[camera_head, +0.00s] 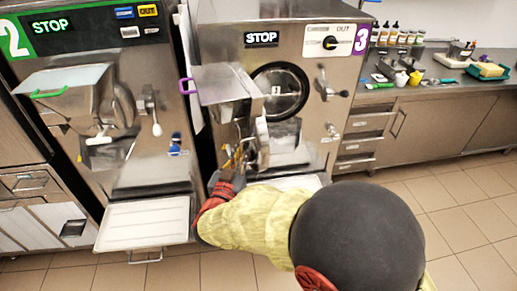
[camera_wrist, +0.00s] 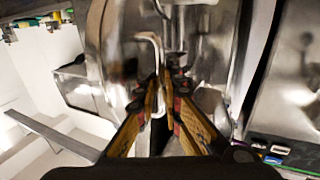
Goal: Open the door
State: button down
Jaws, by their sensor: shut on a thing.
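The batch freezer marked 3 (camera_head: 210,45) stands in the middle of the head view. Its metal door with the box-like chute (camera_head: 228,84) is at the left of its front, standing away from the dark-rimmed round opening (camera_head: 281,88), which is partly uncovered. My gripper (camera_head: 238,158) is low at the left of this door. In the wrist view my gripper's yellow-and-black fingers (camera_wrist: 165,88) are closed around a bent metal bar (camera_wrist: 150,38) that looks like the door's handle. The fingers hide part of the bar. Its exact join to the door is hard to see.
Freezer 2 (camera_head: 95,60) stands close on the left, with a white tray (camera_head: 143,222) jutting out below. A lever (camera_head: 330,90) sits right of the round opening. A counter (camera_head: 430,90) with bottles and tools is at the right. Tiled floor at lower right is free.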

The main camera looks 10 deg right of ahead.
jog(key=w+a+m+g+h+p, duration=0.1)
jog(key=a+m+g+h+p, duration=0.2)
jog(key=a, duration=0.7)
jog(key=shift+a+m+h, duration=0.15)
jog(key=shift+m+h, duration=0.35)
jog(key=shift+h, duration=0.8)
jog(key=c, duration=2.1)
grip_release()
jog(key=shift+o, duration=0.6)
jog(key=v, duration=1.2)
